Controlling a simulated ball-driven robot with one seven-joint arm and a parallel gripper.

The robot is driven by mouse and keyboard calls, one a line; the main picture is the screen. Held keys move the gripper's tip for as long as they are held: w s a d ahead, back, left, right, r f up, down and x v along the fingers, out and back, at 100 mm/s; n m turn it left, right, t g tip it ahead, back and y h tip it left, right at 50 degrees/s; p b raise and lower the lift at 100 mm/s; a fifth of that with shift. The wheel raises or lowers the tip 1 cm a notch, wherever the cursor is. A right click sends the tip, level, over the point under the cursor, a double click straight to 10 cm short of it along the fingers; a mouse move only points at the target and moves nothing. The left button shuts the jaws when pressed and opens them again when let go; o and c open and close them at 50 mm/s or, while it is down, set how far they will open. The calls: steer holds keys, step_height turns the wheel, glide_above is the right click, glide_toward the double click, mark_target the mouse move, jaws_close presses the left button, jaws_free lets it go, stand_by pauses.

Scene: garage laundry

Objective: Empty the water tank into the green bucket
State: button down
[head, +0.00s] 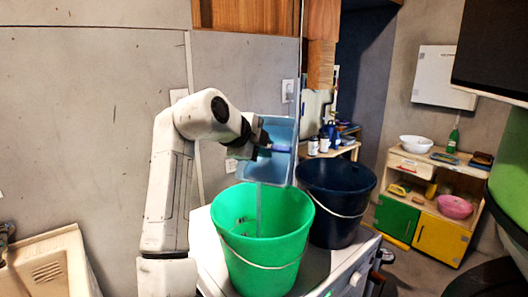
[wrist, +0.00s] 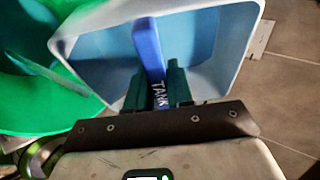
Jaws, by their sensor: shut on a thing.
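The water tank (head: 281,172) is a light blue open box, tilted above the green bucket (head: 263,252). My gripper (head: 266,149) is shut on the tank's dark blue handle, which is marked "TANK" in the wrist view (wrist: 147,45). A thin stream of water (head: 259,208) runs from the tank down into the bucket; it also shows in the wrist view (wrist: 62,80). In the wrist view the tank's pale inner walls (wrist: 205,50) show around the handle, and the green bucket (wrist: 25,112) is at the left. The water level in the bucket is hard to tell.
A dark blue bucket (head: 335,205) stands right behind the green one on the white appliance top (head: 207,255). A low shelf (head: 470,190) with a white bowl (head: 416,144) and a pink basket (head: 454,206) is at the right. A sink (head: 45,265) is at lower left.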

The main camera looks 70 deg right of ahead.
steer(key=shift+a+f+h+b, duration=0.25)
steer(key=shift+a+h+b, duration=0.8)
steer(key=shift+b, duration=1.5)
steer(key=shift+a+r+m+g+h+b, duration=0.15)
steer(key=shift+a+r+m+h+b, duration=0.25)
steer(key=shift+h+b, duration=0.7)
steer(key=shift+a+r+m+g+h+b, duration=0.15)
steer(key=shift+a+h+b, duration=0.3)
steer(key=shift+b, duration=1.15)
steer(key=shift+a+m+g+h+b, duration=0.3)
steer(key=shift+a+h+b, duration=0.8)
steer(key=shift+b, duration=1.6)
steer(key=shift+d, duration=0.15)
